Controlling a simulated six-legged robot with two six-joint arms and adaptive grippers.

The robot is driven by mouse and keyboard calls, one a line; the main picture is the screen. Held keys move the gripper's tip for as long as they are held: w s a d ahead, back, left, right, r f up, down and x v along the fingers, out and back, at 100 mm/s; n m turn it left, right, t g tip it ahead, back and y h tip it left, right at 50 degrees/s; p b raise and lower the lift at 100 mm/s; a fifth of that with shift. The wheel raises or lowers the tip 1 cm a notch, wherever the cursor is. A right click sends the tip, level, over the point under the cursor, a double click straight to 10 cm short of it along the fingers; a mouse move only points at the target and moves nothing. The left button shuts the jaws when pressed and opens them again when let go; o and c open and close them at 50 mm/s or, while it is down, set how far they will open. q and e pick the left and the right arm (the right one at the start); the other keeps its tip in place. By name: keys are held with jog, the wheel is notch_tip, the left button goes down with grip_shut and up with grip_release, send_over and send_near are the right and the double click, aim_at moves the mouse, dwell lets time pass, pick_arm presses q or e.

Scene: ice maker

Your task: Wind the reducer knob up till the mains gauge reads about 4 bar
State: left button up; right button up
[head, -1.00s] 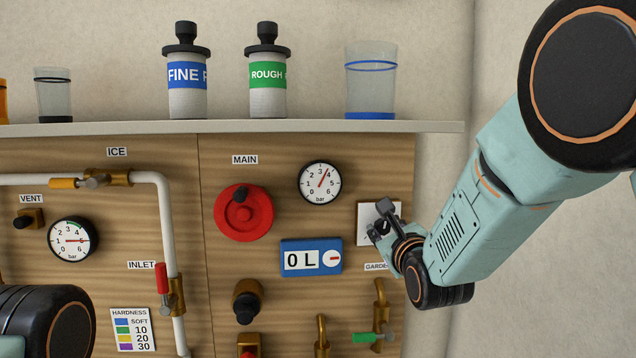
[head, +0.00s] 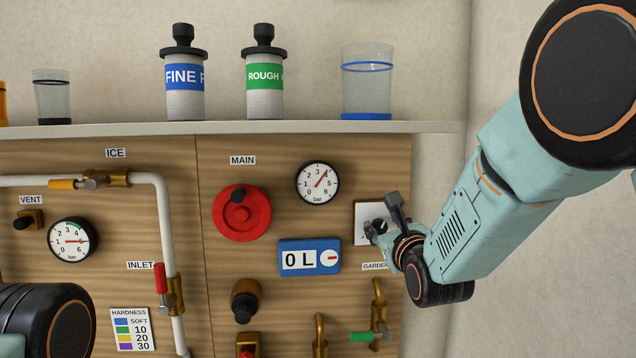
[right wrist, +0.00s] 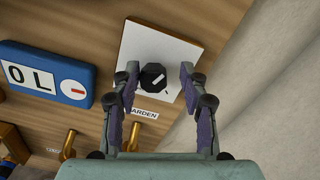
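A black knob (right wrist: 153,77) with a white mark sits on a white square plate (right wrist: 130,60) above the GARDEN label; I cannot tell whether it is the reducer knob. In the head view my right gripper (head: 383,218) partly hides this plate. In the right wrist view my right gripper (right wrist: 158,85) is open, its fingers apart on either side of the knob with gaps visible. The MAIN gauge (head: 317,183) has its red needle up and right, near 4. Another black knob on brass (head: 245,301) is lower on the panel. My left gripper is out of view.
A red round handle (head: 242,213) and a blue meter reading 0 L (head: 309,258) are left of my right gripper. A brass tap with a green lever (head: 372,336) is below it. A shelf (head: 230,128) with bottles and cups runs above.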

jog(key=shift+a+f, duration=0.15)
jog(key=shift+a, duration=0.05)
jog(key=shift+s, duration=0.2)
jog(key=s, duration=0.3)
jog(key=shift+s+d, duration=0.15)
jog(key=shift+s, duration=1.1)
